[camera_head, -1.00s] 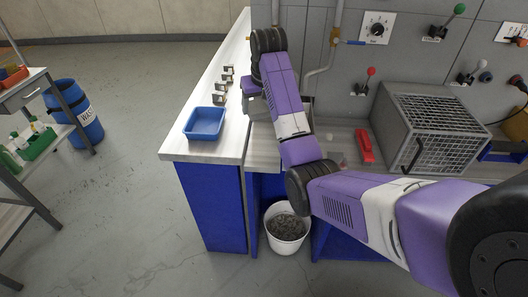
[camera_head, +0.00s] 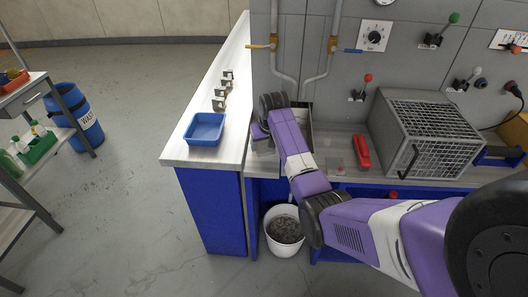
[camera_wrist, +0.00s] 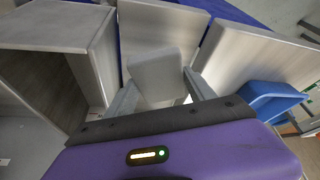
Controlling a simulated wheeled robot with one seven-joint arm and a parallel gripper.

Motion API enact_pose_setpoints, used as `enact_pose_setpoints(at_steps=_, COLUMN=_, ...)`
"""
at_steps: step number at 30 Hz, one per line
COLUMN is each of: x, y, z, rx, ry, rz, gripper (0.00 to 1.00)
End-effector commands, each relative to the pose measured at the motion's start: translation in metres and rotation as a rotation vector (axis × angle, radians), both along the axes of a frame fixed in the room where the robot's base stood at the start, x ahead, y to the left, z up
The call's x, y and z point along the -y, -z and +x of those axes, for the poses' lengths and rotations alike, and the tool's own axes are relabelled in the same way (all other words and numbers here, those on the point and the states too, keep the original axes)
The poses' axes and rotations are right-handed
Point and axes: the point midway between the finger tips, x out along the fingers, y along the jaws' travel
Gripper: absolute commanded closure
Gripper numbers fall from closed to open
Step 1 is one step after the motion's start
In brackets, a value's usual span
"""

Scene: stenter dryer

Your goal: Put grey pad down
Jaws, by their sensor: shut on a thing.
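The grey pad (camera_wrist: 156,76) is a light grey, rounded block between the fingers of my gripper (camera_wrist: 162,95) in the wrist view. My gripper is shut on it. In the head view my gripper (camera_head: 258,137) is low at the end of my purple arm, by the edge between the white counter (camera_head: 228,110) and the grey worktop. The pad cannot be made out there. Whether the pad touches a surface below cannot be told.
A blue tray (camera_head: 206,128) stands on the counter, left of my gripper; several small metal clips (camera_head: 220,92) stand behind it. A red-handled item (camera_head: 362,152) and a wire-mesh cage (camera_head: 425,130) are to the right. A white bucket (camera_head: 284,238) is below.

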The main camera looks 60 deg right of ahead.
Motion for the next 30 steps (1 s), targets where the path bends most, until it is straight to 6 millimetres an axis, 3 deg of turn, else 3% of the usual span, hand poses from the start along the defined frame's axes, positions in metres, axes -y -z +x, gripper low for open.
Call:
enact_pose_setpoints(at_steps=11, x=-0.001, y=0.043, z=0.0, rx=-0.001, ry=0.0, rz=0.001, gripper=0.7)
enact_pose_setpoints(at_steps=23, x=0.0, y=0.048, z=0.0, rx=0.0, ry=0.0, rz=0.0, gripper=0.7)
enact_pose_setpoints(at_steps=24, x=0.0, y=0.048, z=0.0, rx=0.001, ry=0.0, rz=-0.001, gripper=0.33)
enact_pose_setpoints(at_steps=25, x=0.0, y=0.047, z=0.0, rx=0.0, ry=0.0, rz=0.0, gripper=0.28)
enact_pose_setpoints(at_steps=30, x=0.0, y=0.047, z=0.0, rx=0.0, ry=0.0, rz=0.0, gripper=0.28)
